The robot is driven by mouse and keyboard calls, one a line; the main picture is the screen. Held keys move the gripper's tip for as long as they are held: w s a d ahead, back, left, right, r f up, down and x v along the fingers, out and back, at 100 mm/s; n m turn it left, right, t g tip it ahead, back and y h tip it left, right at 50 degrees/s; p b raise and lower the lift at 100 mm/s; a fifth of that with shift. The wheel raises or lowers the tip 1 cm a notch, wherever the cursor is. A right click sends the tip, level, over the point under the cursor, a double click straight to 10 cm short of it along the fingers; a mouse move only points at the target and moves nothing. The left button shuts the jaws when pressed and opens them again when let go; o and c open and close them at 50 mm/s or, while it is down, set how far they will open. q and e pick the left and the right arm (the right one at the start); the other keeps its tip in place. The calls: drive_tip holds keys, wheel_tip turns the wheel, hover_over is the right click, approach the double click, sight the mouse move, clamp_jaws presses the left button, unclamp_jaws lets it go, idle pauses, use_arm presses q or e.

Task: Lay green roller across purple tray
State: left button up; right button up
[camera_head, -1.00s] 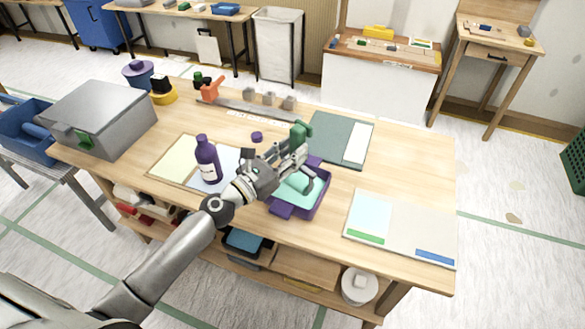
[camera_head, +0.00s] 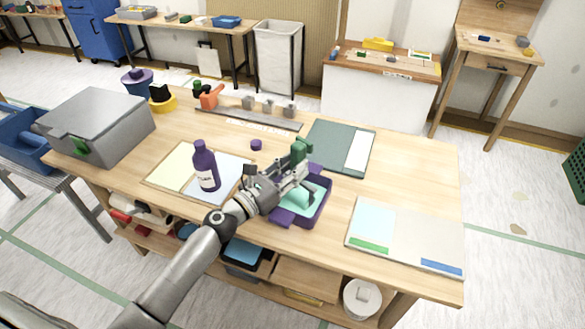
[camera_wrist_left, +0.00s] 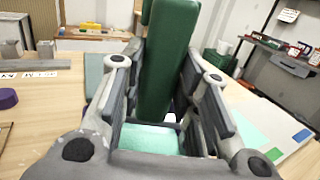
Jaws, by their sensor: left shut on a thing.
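The purple tray (camera_head: 318,212) sits on the workbench, right of the purple bottle, with a pale teal inside. My left gripper (camera_head: 293,172) is above it, shut on the green roller's dark green handle (camera_head: 301,151). In the left wrist view the handle (camera_wrist_left: 168,62) stands up between the fingers. A pale teal surface (camera_wrist_left: 150,139) shows below the fingers there; I cannot tell whether it is the roller's sleeve or the tray's inside. My gripper hides part of the tray, and contact between roller and tray is unclear. My right gripper is not in view.
The purple bottle (camera_head: 206,167) stands on a sheet left of the tray. A green mat (camera_head: 325,146) lies behind the tray, and a pale board (camera_head: 410,236) lies to its right. A grey box (camera_head: 97,118) is at the far left. Bare wood lies right of the mat.

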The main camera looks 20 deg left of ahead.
use_arm(q)
drive_tip(key=shift+s+f, duration=0.15)
drive_tip(key=shift+f, duration=0.45)
drive_tip(key=o, duration=1)
drive_tip(key=shift+f, duration=0.1)
drive_tip(key=shift+o, duration=0.2)
drive_tip(key=shift+w+r+p, duration=0.2)
drive_tip(key=shift+r+p, duration=0.4)
drive_tip(key=shift+r, duration=0.35)
drive_tip(key=b+v, duration=0.3)
drive_tip(key=v, duration=0.9)
